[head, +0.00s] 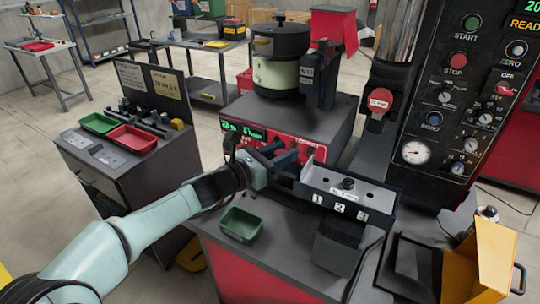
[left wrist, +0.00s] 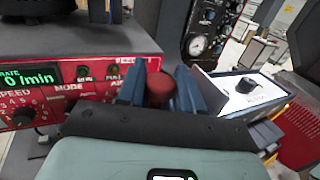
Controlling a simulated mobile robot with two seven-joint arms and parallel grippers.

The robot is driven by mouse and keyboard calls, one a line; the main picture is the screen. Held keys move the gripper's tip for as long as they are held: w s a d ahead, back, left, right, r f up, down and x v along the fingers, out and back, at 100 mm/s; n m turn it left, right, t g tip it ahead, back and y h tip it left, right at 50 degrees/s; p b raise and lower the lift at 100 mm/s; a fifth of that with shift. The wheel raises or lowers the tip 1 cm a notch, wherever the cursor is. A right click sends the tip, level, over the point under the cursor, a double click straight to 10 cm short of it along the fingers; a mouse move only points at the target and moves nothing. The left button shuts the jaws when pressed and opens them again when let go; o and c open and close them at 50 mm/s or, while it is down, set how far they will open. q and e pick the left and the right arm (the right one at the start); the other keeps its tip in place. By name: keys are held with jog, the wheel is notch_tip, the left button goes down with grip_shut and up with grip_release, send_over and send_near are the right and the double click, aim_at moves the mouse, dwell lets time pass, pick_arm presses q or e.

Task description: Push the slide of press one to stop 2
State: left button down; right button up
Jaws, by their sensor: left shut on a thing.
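My left gripper (head: 292,157) is at the channel's left end. In the left wrist view its blue fingers (left wrist: 160,92) are shut on a dark red cylindrical handle (left wrist: 160,86). How the handle joins the slide is hidden. My right gripper is not in view.
A red control panel (head: 262,138) with a green display is behind my gripper. A green bin (head: 240,224) sits at the front left. A dark control column (head: 436,110) with a gauge rises at the right, and a yellow chute (head: 492,262) stands at the lower right.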

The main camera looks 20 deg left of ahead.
pick_arm(q)
jog(key=shift+s+d+r, duration=0.1)
jog(key=shift+d+r, duration=0.2)
jog(key=shift+d, duration=0.35)
jog(key=shift+s+d+r, duration=0.1)
jog(key=shift+d+r, duration=0.2)
jog(key=shift+d, duration=0.3)
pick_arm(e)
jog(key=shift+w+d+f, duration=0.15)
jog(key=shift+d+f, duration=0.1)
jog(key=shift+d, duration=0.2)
pick_arm(q)
jog(key=shift+a, duration=0.1)
jog(key=c, duration=1.1)
grip_release()
jog(key=shift+o, duration=1.4)
jog(key=shift+f, duration=0.15)
jog(key=shift+f, duration=0.15)
